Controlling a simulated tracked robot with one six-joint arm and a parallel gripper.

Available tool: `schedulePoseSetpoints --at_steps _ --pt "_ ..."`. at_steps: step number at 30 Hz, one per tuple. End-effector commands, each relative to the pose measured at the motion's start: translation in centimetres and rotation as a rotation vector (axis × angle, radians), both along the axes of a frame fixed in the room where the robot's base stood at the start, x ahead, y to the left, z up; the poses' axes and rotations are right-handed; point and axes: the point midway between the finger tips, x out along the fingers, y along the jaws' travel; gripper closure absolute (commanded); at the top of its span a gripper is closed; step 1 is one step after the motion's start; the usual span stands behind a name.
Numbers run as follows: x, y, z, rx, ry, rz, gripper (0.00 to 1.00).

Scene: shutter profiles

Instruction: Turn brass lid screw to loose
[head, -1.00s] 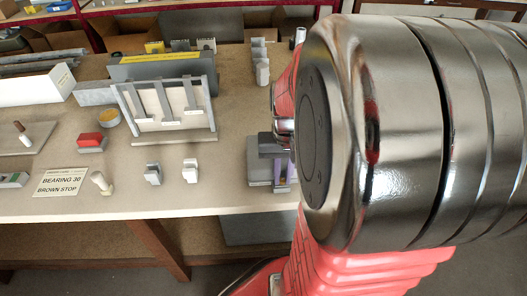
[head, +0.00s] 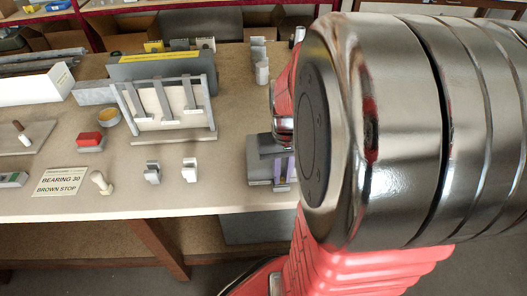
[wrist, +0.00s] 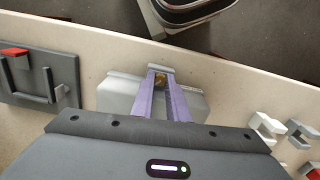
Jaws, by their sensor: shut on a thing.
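My gripper (wrist: 161,82) has two purple fingers reaching over the box, shut on the brass screw. The fingers cover part of the box, so the screw's turn position cannot be read. In the head view the grey box (head: 262,160) stands at the bench's right front. My arm hides most of the gripper there, and the screw is not visible.
Two small grey-white blocks (head: 152,173) (head: 189,170) stand left of the box. A panel frame (head: 168,105) stands behind them. In the wrist view, a dark holder (wrist: 38,80) with a red part lies to the left. The bench edge (wrist: 215,69) runs close by the box.

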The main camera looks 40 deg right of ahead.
Motion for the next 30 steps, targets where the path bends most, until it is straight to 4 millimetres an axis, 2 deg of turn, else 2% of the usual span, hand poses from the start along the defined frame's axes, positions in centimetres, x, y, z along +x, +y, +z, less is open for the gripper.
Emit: schedulePoseSetpoints --at_steps 1,9,20,26,30 --pt "-0.1 -0.2 0.0 -0.003 0.002 0.001 0.86" --pt "0.0 -0.1 0.0 -0.002 0.001 0.0 0.68" --pt "0.0 0.0 0.5 -0.001 0.0 0.0 0.68" --pt "0.0 -0.1 2.7 -0.004 -0.002 0.0 0.68" --pt "0.0 -0.1 5.1 -0.004 -0.003 0.0 0.68"
